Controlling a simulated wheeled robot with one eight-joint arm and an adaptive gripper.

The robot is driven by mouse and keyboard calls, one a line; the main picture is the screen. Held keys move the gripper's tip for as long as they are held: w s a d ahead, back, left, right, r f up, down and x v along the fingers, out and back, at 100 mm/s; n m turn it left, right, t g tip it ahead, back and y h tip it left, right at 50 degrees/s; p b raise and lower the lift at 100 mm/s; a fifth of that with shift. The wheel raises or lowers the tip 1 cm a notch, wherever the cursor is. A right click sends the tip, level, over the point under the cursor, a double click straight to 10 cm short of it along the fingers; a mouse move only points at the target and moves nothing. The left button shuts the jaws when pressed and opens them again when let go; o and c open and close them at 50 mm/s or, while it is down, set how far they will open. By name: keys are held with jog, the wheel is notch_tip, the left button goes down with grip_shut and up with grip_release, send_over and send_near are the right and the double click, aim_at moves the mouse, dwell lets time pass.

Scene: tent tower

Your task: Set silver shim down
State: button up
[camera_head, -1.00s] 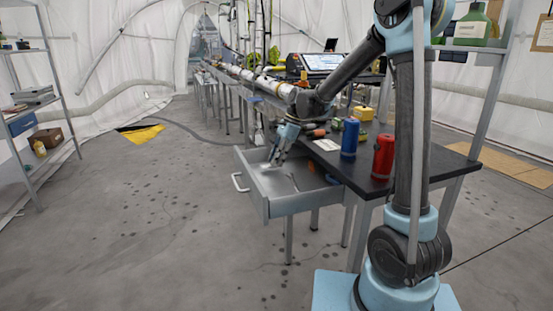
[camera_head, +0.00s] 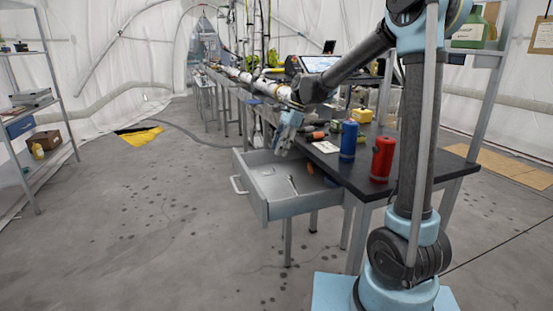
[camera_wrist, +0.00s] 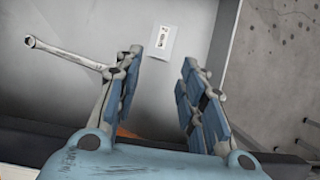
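A small flat pale rectangle with dark print (camera_wrist: 162,43) lies on the drawer floor just beyond the fingertips. It looks like the silver shim, though I cannot be sure. In the head view it is a faint light patch (camera_head: 268,171) left of my gripper.
A wrench (camera_wrist: 65,52) lies in the drawer to the left of my fingers. A blue can (camera_head: 348,140) and a red can (camera_head: 382,158) stand on the dark bench top (camera_head: 425,168). A white card (camera_head: 325,147) and a yellow item (camera_head: 362,115) are also there.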

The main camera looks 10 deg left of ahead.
jog(key=v, duration=0.7)
